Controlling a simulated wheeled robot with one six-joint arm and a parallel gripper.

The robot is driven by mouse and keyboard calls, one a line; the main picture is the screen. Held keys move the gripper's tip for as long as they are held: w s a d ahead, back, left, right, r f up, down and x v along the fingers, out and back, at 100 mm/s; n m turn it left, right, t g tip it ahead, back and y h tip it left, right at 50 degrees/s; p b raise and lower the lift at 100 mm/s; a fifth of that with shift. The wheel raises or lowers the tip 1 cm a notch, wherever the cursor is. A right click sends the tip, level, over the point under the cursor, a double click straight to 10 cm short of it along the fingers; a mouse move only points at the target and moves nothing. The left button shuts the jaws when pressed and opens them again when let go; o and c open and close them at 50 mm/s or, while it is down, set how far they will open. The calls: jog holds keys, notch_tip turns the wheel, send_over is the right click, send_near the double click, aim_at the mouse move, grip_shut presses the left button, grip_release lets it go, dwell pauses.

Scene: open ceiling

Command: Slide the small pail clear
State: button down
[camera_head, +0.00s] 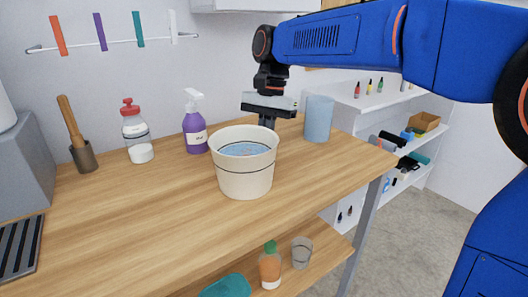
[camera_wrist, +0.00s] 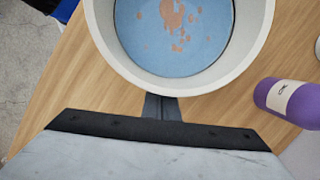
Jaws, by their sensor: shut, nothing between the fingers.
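The small pail (camera_head: 244,178) is cream with a dark line around it and stands upright on the wooden table. Its inside is blue with orange-brown patches, clear in the wrist view (camera_wrist: 180,84). My gripper (camera_head: 268,121) is shut and empty, pointing down just behind the pail's far rim. In the wrist view the closed fingers (camera_wrist: 162,106) are right at the pail's outer wall, with their tips partly hidden by the rim. I cannot tell whether they touch it.
A purple spray bottle (camera_head: 195,131) stands behind the pail to the left, and a blue cylinder (camera_head: 319,119) behind to the right. A red-capped bottle (camera_head: 137,136) is farther left. The tabletop (camera_head: 150,225) in front of the pail is clear up to its front edge.

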jog(key=s, duration=0.1)
jog(key=s+a, duration=0.2)
jog(key=shift+s, duration=0.3)
jog(key=shift+w+d, duration=0.1)
